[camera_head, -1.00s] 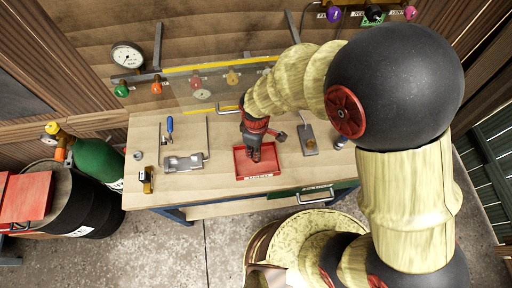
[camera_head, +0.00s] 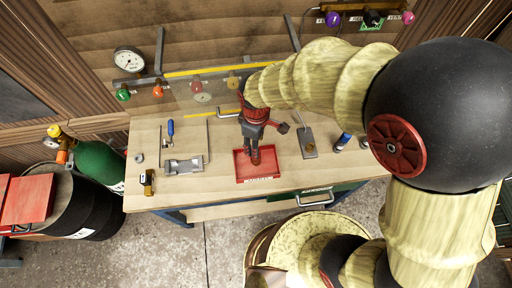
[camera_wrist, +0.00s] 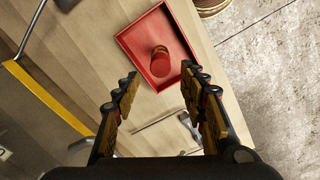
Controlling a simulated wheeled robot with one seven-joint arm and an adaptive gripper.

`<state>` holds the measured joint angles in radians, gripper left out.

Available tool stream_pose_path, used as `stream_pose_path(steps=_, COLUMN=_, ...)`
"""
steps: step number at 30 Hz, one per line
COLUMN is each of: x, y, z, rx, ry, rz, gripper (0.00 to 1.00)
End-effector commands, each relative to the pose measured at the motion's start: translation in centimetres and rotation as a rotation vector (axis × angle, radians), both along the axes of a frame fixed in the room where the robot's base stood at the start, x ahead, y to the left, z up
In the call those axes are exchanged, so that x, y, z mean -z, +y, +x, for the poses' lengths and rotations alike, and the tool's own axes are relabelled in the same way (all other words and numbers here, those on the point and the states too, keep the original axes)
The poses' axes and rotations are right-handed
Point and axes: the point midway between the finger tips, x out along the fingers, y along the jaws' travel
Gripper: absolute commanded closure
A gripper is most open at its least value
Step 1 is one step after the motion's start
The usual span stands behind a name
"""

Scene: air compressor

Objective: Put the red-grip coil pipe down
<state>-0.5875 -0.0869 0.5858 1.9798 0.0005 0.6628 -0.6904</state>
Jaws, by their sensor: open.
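The red-grip coil pipe (camera_wrist: 160,62) appears in the wrist view as a short red cylinder inside the red tray (camera_wrist: 132,42). It looks free of the fingers; its lower part is not clearly seen. My gripper (camera_wrist: 160,75) is open, with one finger on either side of the picture and the pipe ahead between and beyond the tips. In the head view my gripper (camera_head: 255,158) points down over the red tray (camera_head: 241,177) on the wooden bench, and it hides the pipe there.
Left of the tray lie a grey metal bracket (camera_head: 183,165), a blue-handled tool (camera_head: 170,129) and a brass fitting (camera_head: 148,181). A grey plate (camera_head: 308,143) and a blue cylinder (camera_head: 342,141) lie to the right. A transparent panel with a yellow edge stands behind.

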Motion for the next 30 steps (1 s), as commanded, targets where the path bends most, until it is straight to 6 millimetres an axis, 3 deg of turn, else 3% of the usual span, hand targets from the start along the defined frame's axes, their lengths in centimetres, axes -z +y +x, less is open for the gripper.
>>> stream_pose_path(steps=3, x=-2.4, y=0.0, z=0.0, rx=0.0, ry=-0.002, rz=0.002, gripper=0.58)
stream_pose_path(steps=7, x=-4.2, y=0.0, z=0.0, rx=0.0, ry=-0.001, rz=0.001, gripper=0.58)
stream_pose_path(steps=20, x=-6.1, y=-0.5, z=0.2, rx=0.023, ry=-0.008, rz=0.006, gripper=0.58)
stream_pose_path(steps=23, x=-8.5, y=-2.3, z=0.7, rx=0.117, ry=-0.042, rz=0.028, gripper=0.58)
stream_pose_path(steps=27, x=-14.5, y=-7.8, z=1.0, rx=0.382, ry=-0.132, rz=0.089, gripper=0.58)
stream_pose_path(steps=30, x=-18.7, y=-12.3, z=-0.1, rx=0.61, ry=-0.206, rz=0.141, gripper=0.58)
